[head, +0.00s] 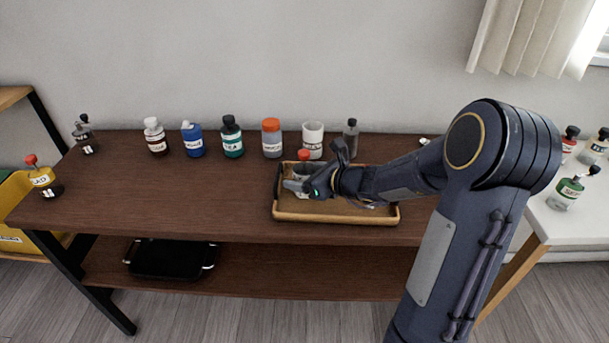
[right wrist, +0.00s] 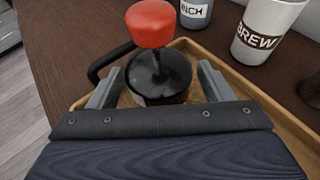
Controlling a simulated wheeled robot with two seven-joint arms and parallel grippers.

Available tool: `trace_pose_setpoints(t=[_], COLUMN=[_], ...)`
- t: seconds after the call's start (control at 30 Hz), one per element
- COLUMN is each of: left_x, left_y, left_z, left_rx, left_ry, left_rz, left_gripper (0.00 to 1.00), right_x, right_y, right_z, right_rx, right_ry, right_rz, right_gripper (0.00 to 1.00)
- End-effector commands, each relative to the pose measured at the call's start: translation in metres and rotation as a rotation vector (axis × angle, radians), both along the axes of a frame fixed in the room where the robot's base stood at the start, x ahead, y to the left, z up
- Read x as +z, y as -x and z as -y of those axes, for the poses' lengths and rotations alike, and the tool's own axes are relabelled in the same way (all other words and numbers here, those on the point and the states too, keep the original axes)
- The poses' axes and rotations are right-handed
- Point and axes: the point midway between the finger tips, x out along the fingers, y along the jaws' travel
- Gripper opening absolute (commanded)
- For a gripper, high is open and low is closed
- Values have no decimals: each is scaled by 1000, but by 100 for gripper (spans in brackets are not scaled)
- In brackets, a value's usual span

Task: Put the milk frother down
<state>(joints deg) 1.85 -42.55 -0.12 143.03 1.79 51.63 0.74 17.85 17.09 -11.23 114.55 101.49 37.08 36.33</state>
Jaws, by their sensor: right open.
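The milk frother, with a red knob (head: 304,154) and a black lid (right wrist: 160,78), stands upright in the wooden tray (head: 335,217). A black handle shows on its left side in the right wrist view. My right gripper (head: 312,176) is open, with one finger (right wrist: 158,88) on each side of the frother. I cannot tell whether the fingers touch it. My arm and gripper partly hide the frother's body in the head view. My left gripper is not in view.
Behind the tray stand a white BREW cup (head: 313,136), an orange-lidded jar (head: 271,140), a grey bottle (head: 350,138) and several labelled bottles. The left half of the brown tabletop (head: 170,190) is mostly clear. A black tray (head: 170,259) lies on the lower shelf.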

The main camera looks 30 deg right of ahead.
Motion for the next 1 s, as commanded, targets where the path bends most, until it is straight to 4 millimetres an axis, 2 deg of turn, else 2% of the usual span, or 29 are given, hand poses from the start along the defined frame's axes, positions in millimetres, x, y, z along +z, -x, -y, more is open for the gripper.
trace_pose_setpoints(t=[0.17,0.6,0.8,0.87,0.97,1.0], left_x=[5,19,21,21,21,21], left_y=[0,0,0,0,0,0], left_z=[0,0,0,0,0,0], left_rx=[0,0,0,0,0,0], left_ry=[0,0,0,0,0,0], left_rz=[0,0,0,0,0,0], left_gripper=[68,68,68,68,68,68], right_x=[7,42,49,54,70,77], right_y=[6,83,102,106,122,134], right_z=[3,32,37,29,-9,-31], right_rx=[-2,-3,5,45,233,348], right_ry=[2,2,6,38,193,295], right_rz=[1,2,2,15,76,116], right_gripper=[74,74,74,74,74,74])
